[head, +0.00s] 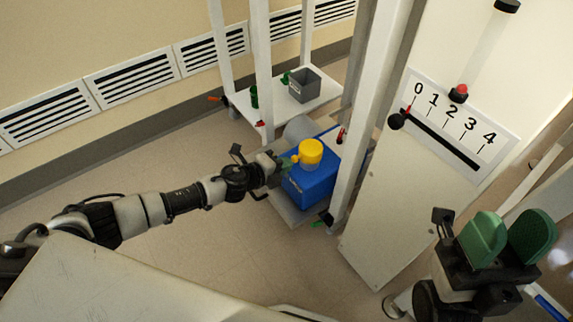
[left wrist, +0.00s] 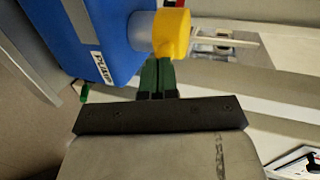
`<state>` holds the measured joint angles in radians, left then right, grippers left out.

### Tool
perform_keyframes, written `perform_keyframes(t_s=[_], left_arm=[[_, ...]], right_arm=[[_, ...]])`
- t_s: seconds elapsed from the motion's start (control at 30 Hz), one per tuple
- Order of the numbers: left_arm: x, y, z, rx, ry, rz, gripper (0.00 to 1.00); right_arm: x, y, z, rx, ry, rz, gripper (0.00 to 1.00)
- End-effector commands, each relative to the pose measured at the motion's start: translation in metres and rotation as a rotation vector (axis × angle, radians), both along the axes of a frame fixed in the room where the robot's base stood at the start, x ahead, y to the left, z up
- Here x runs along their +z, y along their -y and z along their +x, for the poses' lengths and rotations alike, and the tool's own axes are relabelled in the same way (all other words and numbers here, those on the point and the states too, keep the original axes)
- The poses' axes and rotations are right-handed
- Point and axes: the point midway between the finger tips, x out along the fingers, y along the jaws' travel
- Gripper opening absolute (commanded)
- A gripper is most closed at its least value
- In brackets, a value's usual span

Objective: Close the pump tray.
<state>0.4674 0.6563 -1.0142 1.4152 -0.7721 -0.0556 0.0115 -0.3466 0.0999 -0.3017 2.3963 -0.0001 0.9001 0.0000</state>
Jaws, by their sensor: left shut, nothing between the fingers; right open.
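The blue pump (head: 312,188) with a yellow cap (head: 311,150) sits on the light grey pump tray (head: 289,209), low between white frame posts. The tray's near edge sticks out toward the open floor. My left gripper (head: 290,161) is shut and empty beside the pump, at its upper left near the yellow cap. In the left wrist view its green fingers (left wrist: 157,77) are together just below the yellow cap (left wrist: 172,34) and by the labelled blue pump body (left wrist: 110,35); I cannot tell whether they touch. My right gripper (head: 507,240) is open and empty at the lower right.
A white shelf (head: 280,114) behind carries a grey bin (head: 305,86). A white panel with a 0-to-4 scale (head: 455,128) and black-knobbed lever (head: 397,121) stands right of the pump. Floor left of the tray is clear.

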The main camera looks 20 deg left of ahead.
Motion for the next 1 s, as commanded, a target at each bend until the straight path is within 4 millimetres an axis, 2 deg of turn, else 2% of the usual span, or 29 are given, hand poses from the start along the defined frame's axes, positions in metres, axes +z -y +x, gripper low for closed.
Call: perform_keyframes(t_s=[0.13, 0.47, 0.8, 1.0], left_arm=[[0.000, 0.005, 0.007, 0.000, 0.001, 0.001, 0.00], [0.000, 0.005, 0.008, 0.000, 0.000, 0.000, 0.00], [0.001, 0.032, 0.042, 0.000, 0.001, -0.002, 0.00], [0.000, 0.034, 0.044, -0.001, 0.000, 0.001, 0.00]], right_arm=[[-0.001, 0.000, 0.000, -0.001, 0.004, 0.000, 0.45], [0.001, 0.001, -0.001, -0.002, 0.009, 0.001, 0.45], [0.004, 0.001, -0.002, -0.002, -0.002, 0.001, 0.45], [0.003, 0.001, -0.002, -0.003, -0.005, 0.001, 0.45]])
